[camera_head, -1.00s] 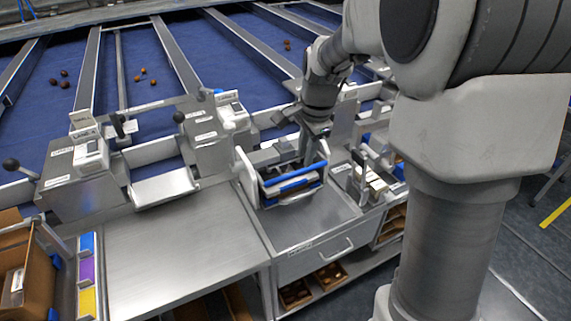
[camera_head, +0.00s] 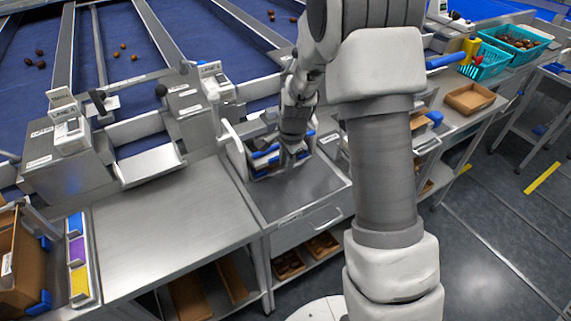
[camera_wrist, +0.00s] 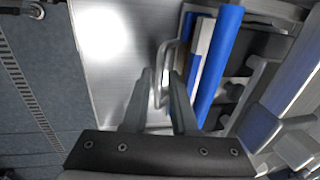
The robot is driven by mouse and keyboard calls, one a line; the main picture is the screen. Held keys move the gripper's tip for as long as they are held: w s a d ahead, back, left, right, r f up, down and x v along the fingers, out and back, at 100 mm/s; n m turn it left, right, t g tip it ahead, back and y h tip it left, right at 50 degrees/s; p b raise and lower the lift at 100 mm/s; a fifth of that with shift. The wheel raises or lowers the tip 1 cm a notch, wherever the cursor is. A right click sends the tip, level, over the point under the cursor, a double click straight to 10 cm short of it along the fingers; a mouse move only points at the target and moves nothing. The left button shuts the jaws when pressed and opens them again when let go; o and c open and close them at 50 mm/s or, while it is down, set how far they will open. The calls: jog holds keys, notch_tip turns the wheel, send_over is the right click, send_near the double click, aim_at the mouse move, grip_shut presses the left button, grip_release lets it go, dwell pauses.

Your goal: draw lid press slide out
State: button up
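The lid press (camera_head: 232,143) is a pale frame with blue bars and dark slots, standing on a steel bench top. On its front a thin silver loop handle (camera_wrist: 161,62) sticks out beside a white and blue strip, the apparent slide front (camera_wrist: 195,62). My gripper (camera_wrist: 160,78) is at this handle, with part of the loop showing between its two fingertips. The fingers stand apart; I cannot tell whether they touch the handle. In the head view my gripper (camera_head: 297,155) is at the press's front right, and my arm hides part of the press.
A drawer with a bar handle (camera_head: 326,217) is under the bench top. Clear steel bench (camera_head: 170,225) lies to the left, and a narrow bare strip lies before the press. A cardboard tray (camera_head: 470,98) and teal baskets (camera_head: 487,62) stand at right.

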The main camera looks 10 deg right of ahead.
jog(key=shift+f, duration=0.3)
grip_shut()
dwell(1.3)
